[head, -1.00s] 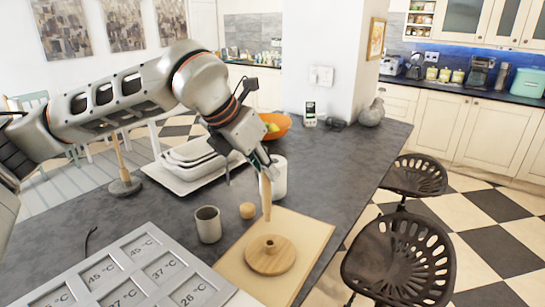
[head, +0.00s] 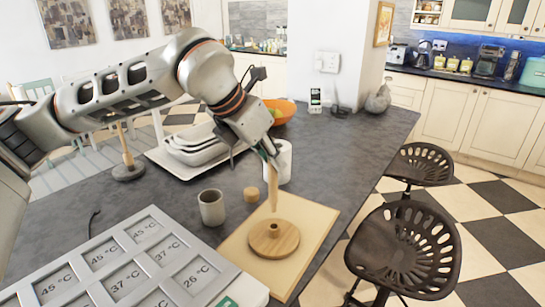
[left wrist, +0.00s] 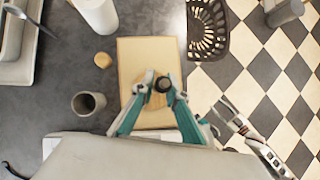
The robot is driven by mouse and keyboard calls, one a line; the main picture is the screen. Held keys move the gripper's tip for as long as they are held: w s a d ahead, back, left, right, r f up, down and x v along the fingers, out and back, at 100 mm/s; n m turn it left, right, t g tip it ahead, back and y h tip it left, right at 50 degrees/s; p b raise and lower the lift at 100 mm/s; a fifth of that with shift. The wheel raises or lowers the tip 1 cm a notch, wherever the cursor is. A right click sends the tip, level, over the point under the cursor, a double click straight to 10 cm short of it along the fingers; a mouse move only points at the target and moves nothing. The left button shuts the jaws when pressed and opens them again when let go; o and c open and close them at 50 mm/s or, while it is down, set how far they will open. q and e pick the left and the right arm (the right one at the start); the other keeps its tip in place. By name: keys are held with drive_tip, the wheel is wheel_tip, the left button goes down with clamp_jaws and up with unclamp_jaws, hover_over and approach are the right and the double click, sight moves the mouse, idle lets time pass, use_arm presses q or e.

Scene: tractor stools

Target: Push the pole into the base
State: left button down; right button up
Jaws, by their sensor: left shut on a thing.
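My left gripper (head: 270,152) is shut on the upper part of a light wooden pole (head: 273,190). The pole points down, nearly upright, above the round wooden base (head: 262,245). The pole's lower tip is apart from the small raised socket in the middle of the base, with a narrow gap. In the left wrist view my left gripper (left wrist: 158,88) has its fingertips around a dark round end over the base, which they partly hide. My right gripper (left wrist: 228,116) appears at the right in that view, its fingers too small to judge.
The base sits on a tan board (head: 300,210) on the dark counter (head: 345,135). A grey cup (head: 211,208), a small wooden piece (head: 251,195) and a white cylinder (head: 284,163) stand nearby. A panel with temperature labels (head: 125,265) lies at front left. Stools (head: 405,250) stand right.

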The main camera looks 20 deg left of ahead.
sight(269, 170)
use_arm(q)
drive_tip(key=shift+w+f+b, duration=0.1)
drive_tip(key=shift+f+b, duration=1.05)
drive_tip(key=shift+f, duration=0.8)
use_arm(e)
drive_tip(key=f, duration=0.2)
drive_tip(key=s+f, duration=0.1)
drive_tip(key=shift+f, duration=0.4)
drive_tip(key=shift+w+r, duration=0.15)
drive_tip(key=shift+r, duration=0.1)
drive_tip(key=shift+s+f, duration=0.2)
drive_tip(key=shift+f, duration=0.15)
drive_tip(key=shift+w+r, duration=0.1)
drive_tip(key=shift+r, duration=0.05)
use_arm(q)
drive_tip(key=shift+f, duration=0.1)
